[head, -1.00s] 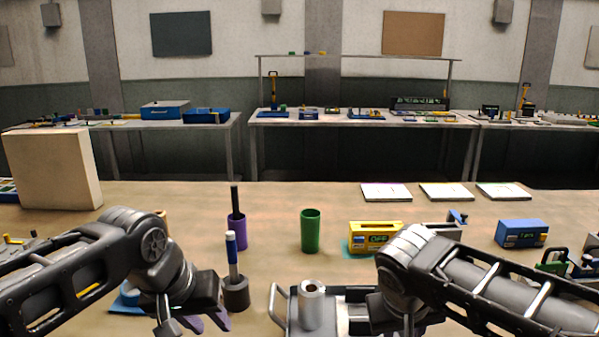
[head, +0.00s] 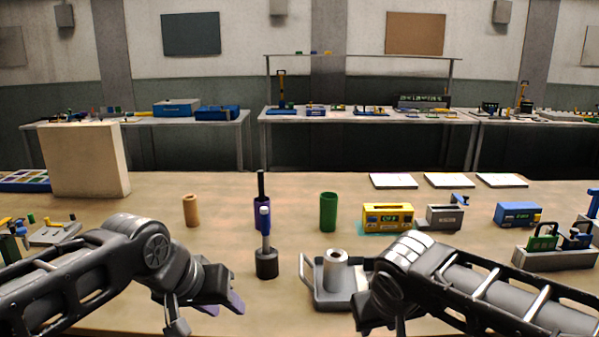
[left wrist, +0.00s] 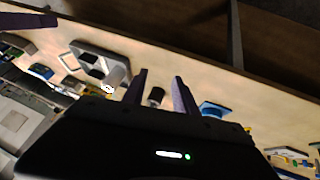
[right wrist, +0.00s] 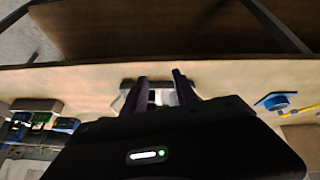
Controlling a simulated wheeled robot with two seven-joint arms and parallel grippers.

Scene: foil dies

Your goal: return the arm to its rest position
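My left arm comes in from the left in the head view. In the left wrist view, the left fingers (left wrist: 158,85) stand apart with nothing held. My right gripper is mostly hidden behind its own arm in the head view, beside the grey tray (head: 308,274). In the right wrist view, the right fingers (right wrist: 160,82) are apart and empty. The tray (right wrist: 128,88) shows beyond them. A grey cylinder (head: 335,274) stands on the tray.
A purple cup (head: 258,226), a green cup (head: 328,212) and a tan cylinder (head: 191,211) stand mid-table. A yellow box (head: 388,218), grey box (head: 444,217) and blue box (head: 517,213) stand right. A pale block (head: 86,160) stands at the back left.

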